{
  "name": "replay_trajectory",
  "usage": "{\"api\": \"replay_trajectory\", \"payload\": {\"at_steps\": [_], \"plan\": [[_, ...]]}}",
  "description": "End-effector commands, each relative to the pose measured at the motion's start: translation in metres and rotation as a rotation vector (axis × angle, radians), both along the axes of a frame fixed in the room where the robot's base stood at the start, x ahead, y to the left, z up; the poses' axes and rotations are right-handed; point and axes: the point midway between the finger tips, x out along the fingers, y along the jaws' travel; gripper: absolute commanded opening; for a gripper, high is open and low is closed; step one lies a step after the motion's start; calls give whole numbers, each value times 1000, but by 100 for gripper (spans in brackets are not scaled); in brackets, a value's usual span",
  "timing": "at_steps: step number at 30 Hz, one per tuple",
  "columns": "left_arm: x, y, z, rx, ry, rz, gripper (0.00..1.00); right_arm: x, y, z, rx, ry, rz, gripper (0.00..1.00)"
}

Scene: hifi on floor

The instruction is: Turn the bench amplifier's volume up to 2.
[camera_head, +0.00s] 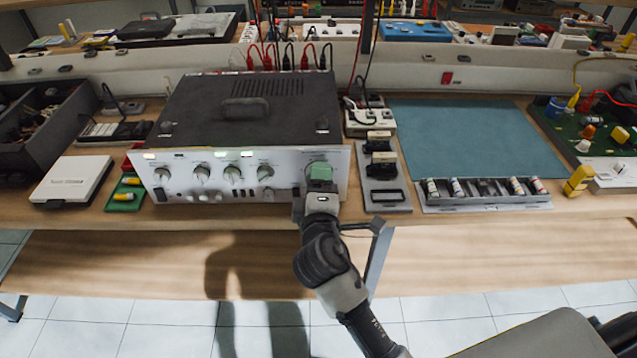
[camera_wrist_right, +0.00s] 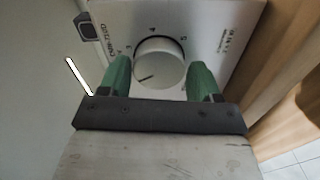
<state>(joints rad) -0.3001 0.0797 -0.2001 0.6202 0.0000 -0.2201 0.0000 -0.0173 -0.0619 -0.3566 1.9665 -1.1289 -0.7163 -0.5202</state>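The bench amplifier (camera_head: 250,111) stands on the bench, its silver front panel (camera_head: 241,174) towards me. My right gripper (camera_head: 319,173) is at the large knob at the right end of that panel and hides it in the head view. In the right wrist view, the silver volume knob (camera_wrist_right: 160,62) sits between the two green fingertips (camera_wrist_right: 160,72), one on each side. I cannot tell whether they touch it. Its dark pointer line points to the lower left in that view. Numbers 3, 4 and 5 run around its upper side. My left gripper is not in view.
A grey tray with black blocks (camera_head: 383,187) stands just right of the amplifier. A green block with yellow pieces (camera_head: 126,195) and a white box (camera_head: 72,182) lie to its left. A teal mat (camera_head: 475,137) is mostly bare. Red and black cables rise behind the amplifier.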

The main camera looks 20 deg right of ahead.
Motion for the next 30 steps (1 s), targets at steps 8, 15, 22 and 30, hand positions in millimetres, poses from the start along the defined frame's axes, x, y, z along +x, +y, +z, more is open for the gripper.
{"api": "replay_trajectory", "payload": {"at_steps": [8,15,22,30], "plan": [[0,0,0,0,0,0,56,0,0,0,-1,-1,1,82],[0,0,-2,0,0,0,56,-10,4,-1,0,1,2,82],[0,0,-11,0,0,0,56,-53,15,-2,3,2,1,82],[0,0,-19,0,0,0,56,-95,28,-2,1,2,1,82]]}}
